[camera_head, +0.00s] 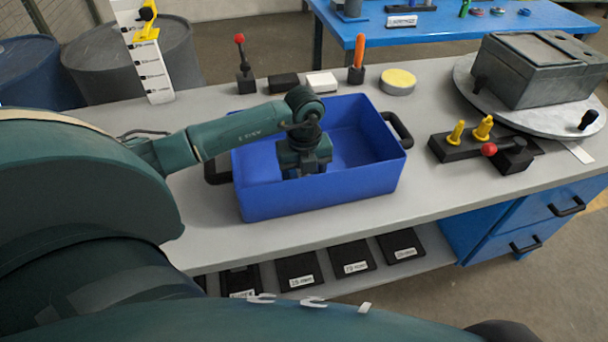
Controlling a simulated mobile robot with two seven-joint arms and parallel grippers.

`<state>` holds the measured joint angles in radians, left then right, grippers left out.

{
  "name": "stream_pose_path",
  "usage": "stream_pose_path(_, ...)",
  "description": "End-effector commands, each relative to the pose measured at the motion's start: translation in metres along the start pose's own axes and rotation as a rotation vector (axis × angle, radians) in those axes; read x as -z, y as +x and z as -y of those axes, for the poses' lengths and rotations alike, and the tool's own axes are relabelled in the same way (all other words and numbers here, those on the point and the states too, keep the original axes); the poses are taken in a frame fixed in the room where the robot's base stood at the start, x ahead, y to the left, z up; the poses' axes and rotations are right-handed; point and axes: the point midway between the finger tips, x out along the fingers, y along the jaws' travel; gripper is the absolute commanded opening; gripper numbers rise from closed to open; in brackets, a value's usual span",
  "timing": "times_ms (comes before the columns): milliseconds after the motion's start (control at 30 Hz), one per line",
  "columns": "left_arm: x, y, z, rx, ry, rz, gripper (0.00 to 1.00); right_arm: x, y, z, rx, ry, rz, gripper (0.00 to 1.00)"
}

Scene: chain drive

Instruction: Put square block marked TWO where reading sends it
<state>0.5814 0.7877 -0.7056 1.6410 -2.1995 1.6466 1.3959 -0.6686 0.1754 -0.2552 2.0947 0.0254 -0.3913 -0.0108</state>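My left gripper (306,170) reaches down into a blue open bin (318,194) on the grey bench. Its fingertips are mostly hidden by the gripper body, so I cannot tell whether it is open or holds anything. No block with a readable TWO shows; part of the bin floor is hidden behind my arm and gripper. A white upright scale (148,62) with black marks and a yellow pointer (147,27) stands at the back left; its value is too small to read. Several black labelled pads, one of them here (298,268), lie on the lower shelf. My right gripper is not in view.
Behind the bin stand a red-knobbed lever (243,66), a black block (284,83), a white block (321,82), an orange-handled piece (358,58) and a yellow-topped disc (398,81). At right are a yellow-pegged fixture (462,150) and a grey box (540,72) on a turntable.

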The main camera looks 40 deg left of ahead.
Motion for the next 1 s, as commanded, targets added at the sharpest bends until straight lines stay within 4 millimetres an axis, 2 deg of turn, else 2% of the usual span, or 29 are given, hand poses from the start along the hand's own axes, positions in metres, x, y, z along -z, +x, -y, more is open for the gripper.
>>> stream_pose_path(33,0.0,0.002,0.0,0.001,0.0,0.001,0.24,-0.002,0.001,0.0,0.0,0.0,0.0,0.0)
stream_pose_path(67,0.0,0.003,0.0,0.0,0.0,0.0,0.64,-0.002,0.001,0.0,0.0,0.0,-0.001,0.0)
stream_pose_path(300,0.0,0.002,0.0,0.0,0.0,0.0,0.84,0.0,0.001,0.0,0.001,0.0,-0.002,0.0)
stream_pose_path(533,0.0,0.002,0.0,0.0,0.0,0.0,0.85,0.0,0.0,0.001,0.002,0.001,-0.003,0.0)
stream_pose_path(667,-0.001,-0.005,0.0,0.001,0.0,0.001,0.85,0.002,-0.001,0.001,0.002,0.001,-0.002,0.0)
stream_pose_path(767,-0.001,-0.02,0.001,0.004,0.001,0.002,0.85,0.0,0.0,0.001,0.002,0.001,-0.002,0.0)
stream_pose_path(1000,-0.001,-0.072,0.001,0.004,0.0,0.004,0.85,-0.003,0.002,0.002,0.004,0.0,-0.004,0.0)
